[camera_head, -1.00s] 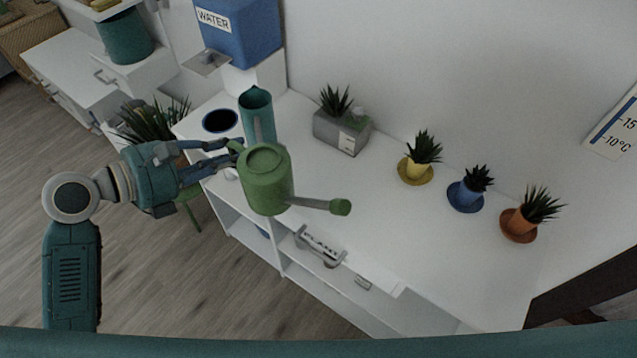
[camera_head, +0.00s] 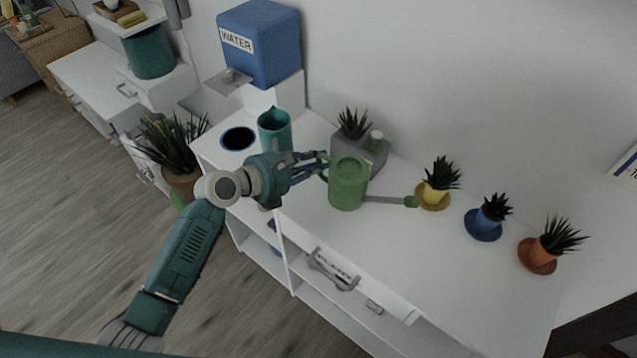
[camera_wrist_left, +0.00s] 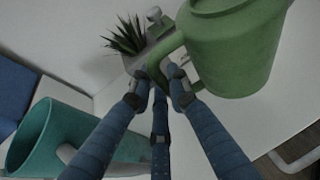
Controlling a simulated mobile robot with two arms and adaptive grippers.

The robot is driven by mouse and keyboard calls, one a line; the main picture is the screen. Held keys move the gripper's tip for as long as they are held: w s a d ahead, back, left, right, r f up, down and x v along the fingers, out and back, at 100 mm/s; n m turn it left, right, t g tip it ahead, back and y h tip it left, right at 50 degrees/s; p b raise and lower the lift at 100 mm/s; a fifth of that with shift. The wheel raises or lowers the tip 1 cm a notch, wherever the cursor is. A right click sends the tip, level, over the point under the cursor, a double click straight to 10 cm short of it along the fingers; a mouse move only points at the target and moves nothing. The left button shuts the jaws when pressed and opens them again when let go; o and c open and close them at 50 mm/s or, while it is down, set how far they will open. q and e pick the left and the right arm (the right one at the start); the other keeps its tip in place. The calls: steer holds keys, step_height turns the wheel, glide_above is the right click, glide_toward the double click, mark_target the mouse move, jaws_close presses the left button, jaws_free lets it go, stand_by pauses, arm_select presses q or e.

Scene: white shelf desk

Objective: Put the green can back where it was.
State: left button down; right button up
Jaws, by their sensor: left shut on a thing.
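The green can (camera_head: 347,186) is a watering can with a long spout pointing right toward the yellow pot. It is upright over the white desk top, in front of the grey planter; I cannot tell whether its base touches the desk. My left gripper (camera_head: 322,164) is shut on the can's handle from the left. In the left wrist view the can (camera_wrist_left: 232,45) fills the upper right, with the fingers (camera_wrist_left: 165,80) at its handle. My right gripper is not in view.
A teal jug (camera_head: 275,133) stands left of the gripper, beside a dark blue round spot (camera_head: 238,138). A blue water tank (camera_head: 262,45) is behind. A grey planter (camera_head: 369,152) and small yellow, blue and orange (camera_head: 537,256) pots line the back. The desk's front right (camera_head: 440,270) is clear.

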arm_select(q)
step_height(320, 180, down, 3)
steer(key=shift+f, duration=0.15)
step_height(320, 180, down, 4)
steer(key=shift+b, duration=0.7)
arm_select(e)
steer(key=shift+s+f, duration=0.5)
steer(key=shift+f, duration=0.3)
arm_select(q)
steer(key=shift+f, duration=0.1)
steer(key=c, duration=1.7)
jaws_free()
steer(key=shift+f, duration=0.1)
steer(key=shift+o, duration=0.2)
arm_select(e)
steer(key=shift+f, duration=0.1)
